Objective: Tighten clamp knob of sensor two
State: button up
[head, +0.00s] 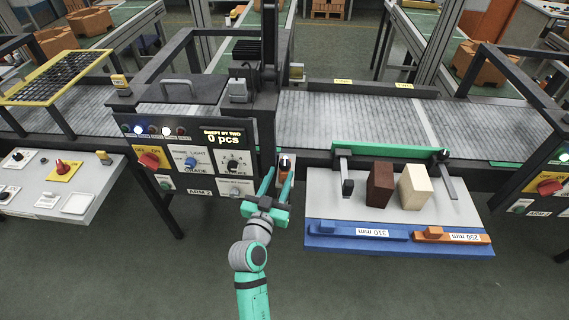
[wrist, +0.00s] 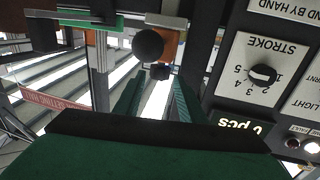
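My gripper (head: 280,174) is open, its green fingers pointing away from me at the conveyor's front edge, right of the control panel. In the wrist view the fingers (wrist: 157,82) stand apart. A round black knob (wrist: 149,44) and a smaller dark knob (wrist: 160,72) show just past the tips, by an orange part (wrist: 171,48). In the head view a black-topped knob on an orange and white part (head: 285,162) is at the fingertips. I cannot tell whether the fingers touch it. Labels ONE (head: 343,82) and TWO (head: 404,86) sit on the far rail. Which knob is sensor two's is unclear.
The control panel (head: 212,143) with dials and a "0 pcs" display stands close on the left. On the right a shelf (head: 335,207) holds a dark brown block (head: 380,184) and a cream block (head: 414,187), below a green rail (head: 390,148) with brackets and a black knob (head: 444,154).

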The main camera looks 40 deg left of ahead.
aim_at(283, 168)
jog(key=x, duration=0.6)
jog(key=shift+d, duration=0.1)
jog(key=c, duration=0.8)
